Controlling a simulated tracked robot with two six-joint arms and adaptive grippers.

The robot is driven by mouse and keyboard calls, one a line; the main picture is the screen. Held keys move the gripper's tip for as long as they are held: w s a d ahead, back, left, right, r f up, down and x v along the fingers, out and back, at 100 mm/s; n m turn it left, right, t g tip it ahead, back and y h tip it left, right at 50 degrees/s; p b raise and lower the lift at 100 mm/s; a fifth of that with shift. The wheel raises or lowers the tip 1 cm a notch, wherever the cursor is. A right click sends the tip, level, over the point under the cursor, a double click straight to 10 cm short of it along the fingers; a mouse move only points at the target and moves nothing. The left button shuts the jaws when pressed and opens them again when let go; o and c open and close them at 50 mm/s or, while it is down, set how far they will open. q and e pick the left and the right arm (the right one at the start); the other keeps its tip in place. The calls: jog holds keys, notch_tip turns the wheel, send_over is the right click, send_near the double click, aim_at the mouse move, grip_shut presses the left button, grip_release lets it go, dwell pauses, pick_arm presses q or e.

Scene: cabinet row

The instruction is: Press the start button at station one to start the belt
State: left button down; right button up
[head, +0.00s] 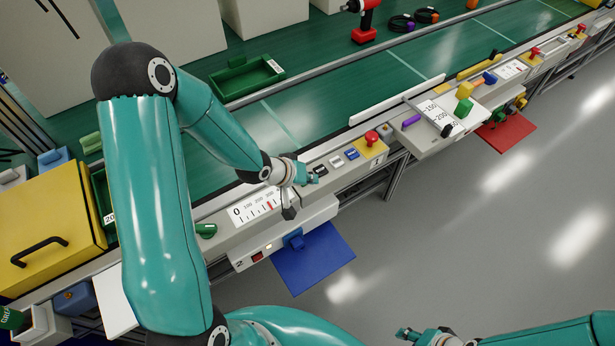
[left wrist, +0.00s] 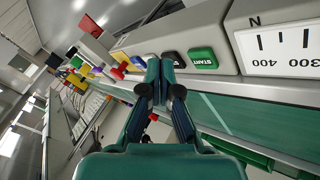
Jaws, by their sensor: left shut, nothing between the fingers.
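The green START button (left wrist: 202,57) shows in the left wrist view on a grey panel beside a white scale. In the head view my left gripper and wrist hide it. My left gripper (head: 314,178) is shut and empty over the panel, between the scale and the button row. In the left wrist view its fingertips (left wrist: 160,64) are left of the START button, in front of the black button (left wrist: 174,59). I cannot tell whether they touch the panel. The belt (head: 350,87) is green. My right gripper (head: 408,334) is at the bottom edge, away from the panel.
Beyond the black button (head: 320,170) are a white button (head: 338,161), a blue button (head: 352,153) and a red mushroom button (head: 371,137). A blue plate (head: 315,262) juts out below.

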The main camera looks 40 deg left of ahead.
pick_arm(q)
jog(key=w+a+r+t, duration=0.1)
jog(key=w+a+r, duration=0.1)
jog(key=a+r, duration=0.2)
jog(key=shift+a+r+n+y, duration=0.3)
jog(key=shift+r+n, duration=0.1)
jog(key=shift+r, duration=0.35)
notch_tip(320, 180, down, 9)
jog(key=b, duration=0.7)
jog(key=shift+r, duration=0.1)
jog(key=shift+w, duration=0.1)
dwell(0.6)
jog(key=shift+w+f+b, duration=0.1)
jog(key=shift+f+b, duration=0.3)
jog(key=shift+b, duration=0.05)
